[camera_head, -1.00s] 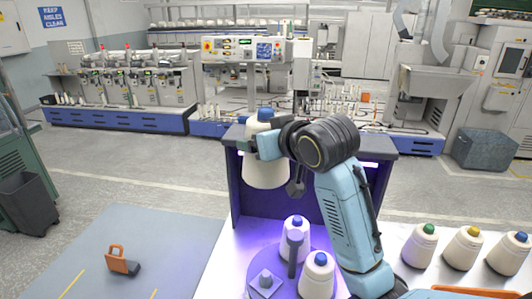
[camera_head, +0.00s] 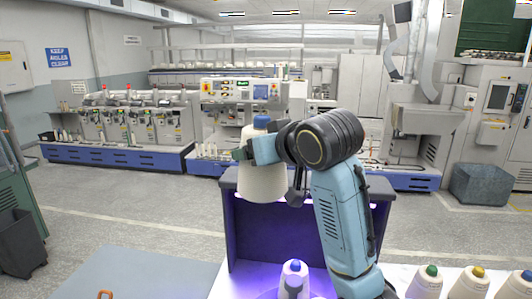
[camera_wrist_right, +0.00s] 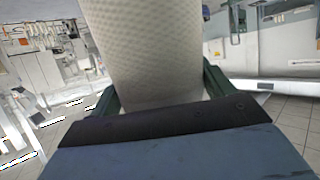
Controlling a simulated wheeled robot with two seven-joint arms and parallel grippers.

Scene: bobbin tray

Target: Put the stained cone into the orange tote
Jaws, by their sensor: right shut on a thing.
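A large cream yarn cone (camera_head: 263,180) with a blue tip hangs upright in my right gripper (camera_head: 262,151), which is shut on it. The cone appears in front of and above the purple-lit booth. In the right wrist view the cone's woven side (camera_wrist_right: 148,50) fills the middle between the green fingers (camera_wrist_right: 160,92). I cannot make out a stain on the sides I see. My left gripper is not in view.
The dark booth (camera_head: 290,235) glows purple on the table. A blue-tipped cone (camera_head: 293,282) stands in front of it. Several cones with coloured tips, including a green-tipped one (camera_head: 428,282), stand at lower right. Machines line the back, with open floor (camera_head: 130,215) between.

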